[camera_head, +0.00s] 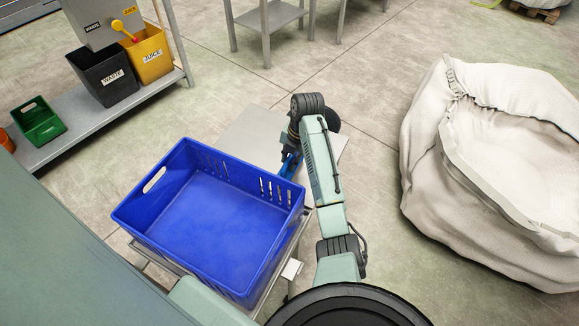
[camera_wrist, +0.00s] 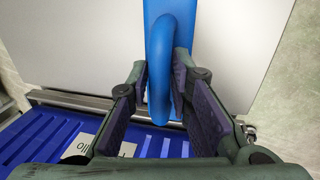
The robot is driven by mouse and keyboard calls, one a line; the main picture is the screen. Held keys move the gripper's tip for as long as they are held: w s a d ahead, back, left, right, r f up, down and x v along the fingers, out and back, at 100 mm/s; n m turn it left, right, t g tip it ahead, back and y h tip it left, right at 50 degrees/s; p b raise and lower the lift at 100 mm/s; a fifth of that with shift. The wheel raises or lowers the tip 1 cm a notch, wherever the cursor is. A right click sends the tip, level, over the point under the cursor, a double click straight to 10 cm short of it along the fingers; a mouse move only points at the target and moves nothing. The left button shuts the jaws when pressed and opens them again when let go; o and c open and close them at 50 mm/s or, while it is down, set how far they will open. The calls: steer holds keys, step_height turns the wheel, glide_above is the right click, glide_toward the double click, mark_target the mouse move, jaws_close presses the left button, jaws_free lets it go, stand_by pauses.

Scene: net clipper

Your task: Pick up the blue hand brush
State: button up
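The blue hand brush (camera_wrist: 160,30) shows in the wrist view as a blue handle with a rounded, looped end, over a pale grey flat surface. My gripper (camera_wrist: 161,82) has one finger on each side of this loop, and both fingertips appear to press against it. The brush's far end runs out of the wrist view at the top, and no bristles show. In the head view my gripper is mostly hidden behind my arm, beside the blue crate; a small blue part of the brush (camera_head: 290,166) shows below my wrist.
An empty blue crate (camera_head: 211,219) stands on a metal cart left of my arm. A pale grey top (camera_head: 247,131) lies behind it. A large white sack (camera_head: 425,130) is at right. A shelf at upper left holds black, yellow and green bins. Floor between arm and sack is clear.

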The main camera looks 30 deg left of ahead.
steer(key=shift+c, duration=0.3)
jaws_close()
stand_by(0.3)
step_height(320, 180, up, 10)
stand_by(0.4)
steer(key=shift+c, duration=0.7)
jaws_free()
jaws_close()
